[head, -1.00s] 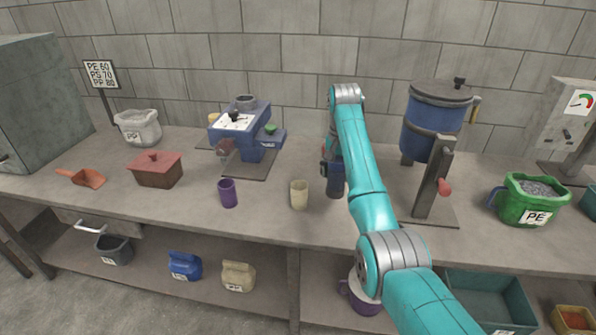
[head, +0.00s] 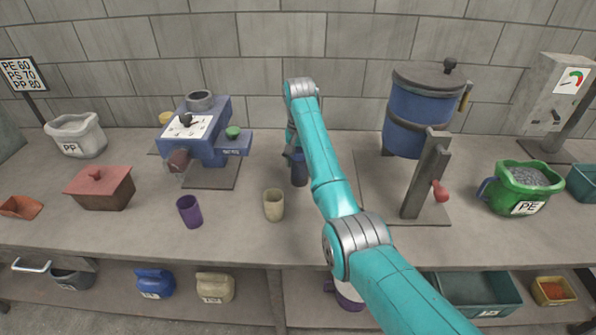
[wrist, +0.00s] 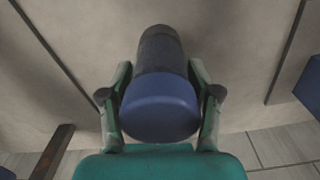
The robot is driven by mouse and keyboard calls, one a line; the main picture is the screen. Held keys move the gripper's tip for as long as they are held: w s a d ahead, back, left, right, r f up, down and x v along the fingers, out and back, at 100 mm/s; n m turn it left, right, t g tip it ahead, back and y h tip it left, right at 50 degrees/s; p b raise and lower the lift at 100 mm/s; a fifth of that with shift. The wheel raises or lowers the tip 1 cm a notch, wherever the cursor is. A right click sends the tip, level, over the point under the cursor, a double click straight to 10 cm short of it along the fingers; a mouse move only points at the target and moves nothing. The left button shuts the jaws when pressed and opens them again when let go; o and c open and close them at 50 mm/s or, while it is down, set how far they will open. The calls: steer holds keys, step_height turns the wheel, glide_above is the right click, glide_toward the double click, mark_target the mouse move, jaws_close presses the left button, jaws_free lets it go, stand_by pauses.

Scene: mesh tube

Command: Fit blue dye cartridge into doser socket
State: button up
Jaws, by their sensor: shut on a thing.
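My gripper (head: 297,152) is shut on the blue dye cartridge (head: 299,172), a dark blue cylinder held roughly upright. The wrist view shows its blue end (wrist: 160,116) between the two fingers and its dark grey body (wrist: 160,55) extending beyond them. The cartridge appears above the bench, behind and right of the beige cup. The blue machine (head: 212,150) to its left, with a white dial face, green button and grey top ring (head: 200,98), looks like the doser. I cannot tell which opening is its socket. My arm partly hides the gripper in the head view.
A beige cup (head: 273,206) and a purple cup (head: 189,211) stand in front of the blue machine. A large blue drum (head: 418,120) with a lever stand is to the right. A red-lidded box (head: 101,188) is left. The bench (head: 235,228) has bare space between these.

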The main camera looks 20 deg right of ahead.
mark_target(299, 172)
steer(key=shift+f, duration=2.15)
steer(key=o, duration=1.3)
